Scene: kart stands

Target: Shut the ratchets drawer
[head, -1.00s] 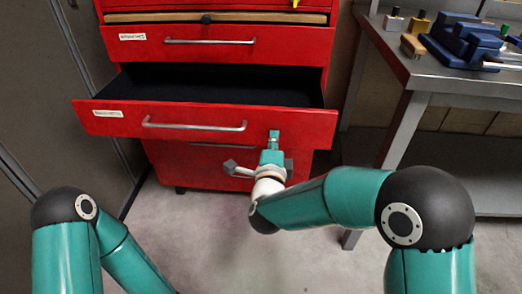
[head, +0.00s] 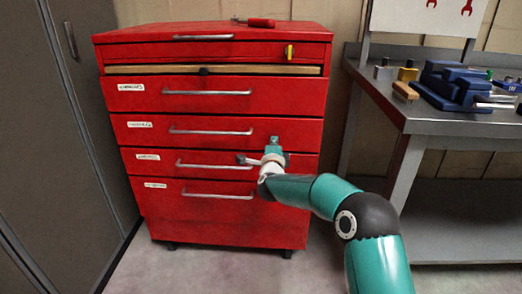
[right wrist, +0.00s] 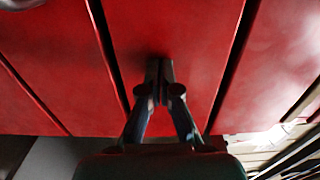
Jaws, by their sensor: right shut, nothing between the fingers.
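The red tool cabinet (head: 136,215) stands upright with its labelled drawers all looking closed. The drawer that stood open earlier, the second labelled one (head: 150,132), now looks flush with its neighbours. Its label is too small to read surely. My right gripper (head: 274,141) is shut and empty at the lower right part of this drawer's front, right of its bar handle (head: 211,132). In the right wrist view the shut fingertips (right wrist: 160,66) point at a red drawer front (right wrist: 175,35), touching or very close to it. My left gripper is out of view.
A grey metal workbench (head: 430,121) with a blue vise (head: 455,85) and small blocks stands at the right. A dark grey locker (head: 60,150) stands at the left. A red-handled tool (head: 261,22) lies on the cabinet top. Floor in front is clear.

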